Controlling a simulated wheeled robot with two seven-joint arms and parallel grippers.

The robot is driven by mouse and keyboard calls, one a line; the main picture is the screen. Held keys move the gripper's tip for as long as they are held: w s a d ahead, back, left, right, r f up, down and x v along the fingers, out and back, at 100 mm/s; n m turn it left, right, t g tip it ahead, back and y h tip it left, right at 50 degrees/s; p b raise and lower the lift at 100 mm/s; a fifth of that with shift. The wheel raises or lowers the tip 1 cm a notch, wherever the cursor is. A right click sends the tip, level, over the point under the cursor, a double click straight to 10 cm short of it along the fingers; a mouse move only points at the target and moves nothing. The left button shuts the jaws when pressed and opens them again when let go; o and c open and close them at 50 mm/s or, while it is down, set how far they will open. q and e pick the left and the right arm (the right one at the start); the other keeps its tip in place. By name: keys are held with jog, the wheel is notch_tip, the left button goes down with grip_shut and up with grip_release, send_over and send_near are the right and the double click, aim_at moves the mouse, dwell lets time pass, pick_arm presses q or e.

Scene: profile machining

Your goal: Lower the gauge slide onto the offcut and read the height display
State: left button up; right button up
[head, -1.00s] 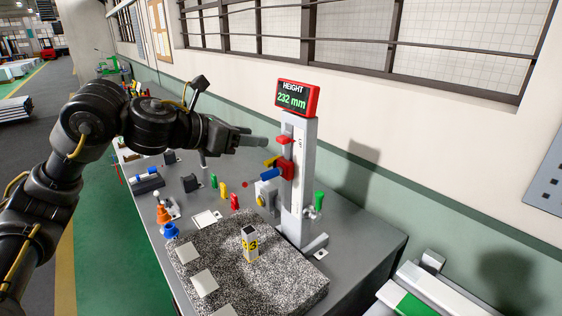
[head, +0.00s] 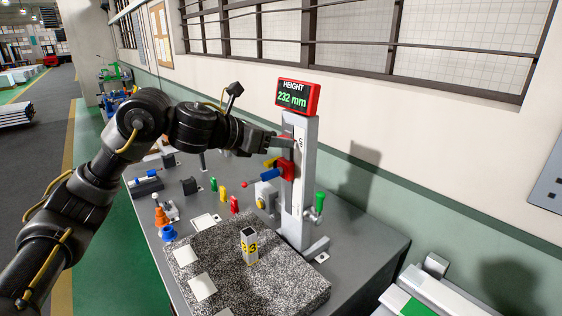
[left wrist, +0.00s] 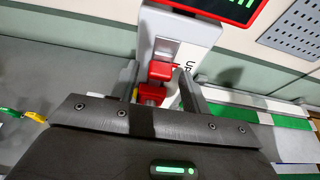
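The gauge column (head: 299,205) stands upright at the back of the grey bench. Its red-framed display (head: 297,96) reads "HEIGHT 232 mm". The red slide (head: 286,169) sits high on the column, with a blue-handled part reaching left. The offcut (head: 249,248), a small upright block with a yellow marked label, stands on the speckled plate (head: 285,280), well below the slide. My left gripper (head: 284,143) is open at the red tab above the slide. In the left wrist view, its fingers (left wrist: 162,90) lie apart on either side of the red tab (left wrist: 160,71). Contact cannot be told.
White square pads (head: 202,287) lie on the plate's left side. Green, yellow and red small pieces (head: 222,193) stand behind it. An orange cone (head: 162,215) and a blue piece (head: 168,234) are at the bench's left edge. A green-topped handle (head: 320,202) stands right of the column.

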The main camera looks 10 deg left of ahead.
aim_at(277, 174)
pick_arm(q)
grip_shut()
jog(key=shift+f, duration=0.15)
jog(key=shift+f+b, duration=1.4)
jog(key=shift+f, duration=0.15)
jog(key=shift+f+b, duration=1.4)
jog(key=shift+f, duration=0.1)
jog(key=shift+f+b, duration=1.35)
jog(key=shift+f, duration=0.1)
